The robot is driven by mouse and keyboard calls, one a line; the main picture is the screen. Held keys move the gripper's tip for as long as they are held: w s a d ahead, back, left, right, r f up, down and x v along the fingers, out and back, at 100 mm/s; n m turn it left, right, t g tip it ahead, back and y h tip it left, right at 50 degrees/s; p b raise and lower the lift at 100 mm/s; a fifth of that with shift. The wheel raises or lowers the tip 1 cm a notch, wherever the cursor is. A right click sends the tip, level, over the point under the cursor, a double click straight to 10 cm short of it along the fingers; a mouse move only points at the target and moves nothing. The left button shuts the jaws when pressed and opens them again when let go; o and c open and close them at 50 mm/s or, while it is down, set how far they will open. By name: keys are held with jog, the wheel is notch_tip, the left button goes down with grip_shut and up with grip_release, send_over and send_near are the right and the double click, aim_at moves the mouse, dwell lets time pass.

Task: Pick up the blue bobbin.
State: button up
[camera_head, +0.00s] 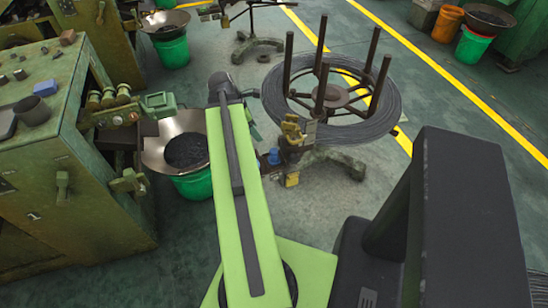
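No blue thing here is clear enough for me to name as the bobbin with certainty. A small blue piece (45,88) lies on top of the green machine at the left, beside a dark cup-like part. Another small blue piece (274,157) shows low beside the wire reel stand, just right of my lime-green arm; its shape is too small to tell. My arm stretches forward up the middle of the view and ends in a dark grey joint. The fingers of my gripper do not show.
The green machine (100,190) fills the left side. A green bucket (192,186) with a wide pan stands left of my arm. The reel stand (340,90) with coiled wire stands ahead. Open floor (470,70) with yellow lines lies to the right.

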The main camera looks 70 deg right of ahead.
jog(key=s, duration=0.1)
jog(key=b, duration=1.2)
send_near(273, 151)
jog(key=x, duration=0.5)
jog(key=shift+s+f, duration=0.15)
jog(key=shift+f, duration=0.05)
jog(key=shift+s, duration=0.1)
jog(key=shift+p, duration=0.3)
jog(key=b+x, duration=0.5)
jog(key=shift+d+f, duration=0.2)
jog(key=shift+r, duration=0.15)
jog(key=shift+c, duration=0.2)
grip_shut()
